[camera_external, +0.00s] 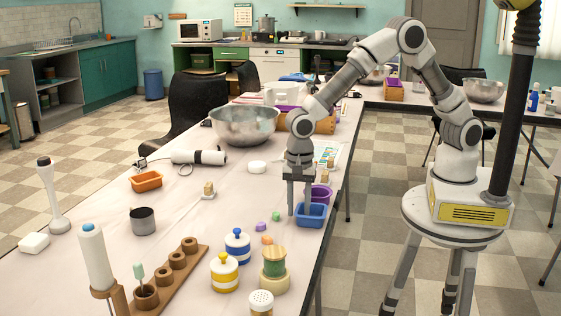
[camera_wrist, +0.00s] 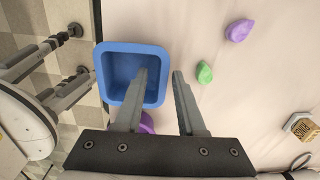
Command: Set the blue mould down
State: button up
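The blue mould (camera_external: 311,216) is a small, empty rectangular tub, upright at the right edge of the long table. It also shows in the wrist view (camera_wrist: 115,92), at the left beside the table edge. It appears to rest on the tabletop. My gripper (camera_external: 299,210) points down over it with its fingers apart. In the wrist view my gripper (camera_wrist: 160,74) has one finger over the mould's inside and the other outside its right wall. A gap shows between the fingers and that wall.
A purple mould (camera_external: 321,193) stands right behind the blue one. Purple (camera_external: 276,216) and green (camera_external: 260,227) soap pieces lie to the left. A green spool-like jar (camera_external: 274,262) and a blue-lidded jar (camera_external: 237,246) stand nearer the front. The table edge is close on the right.

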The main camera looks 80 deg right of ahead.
grip_shut()
jog(key=shift+r, duration=0.15)
dwell(0.4)
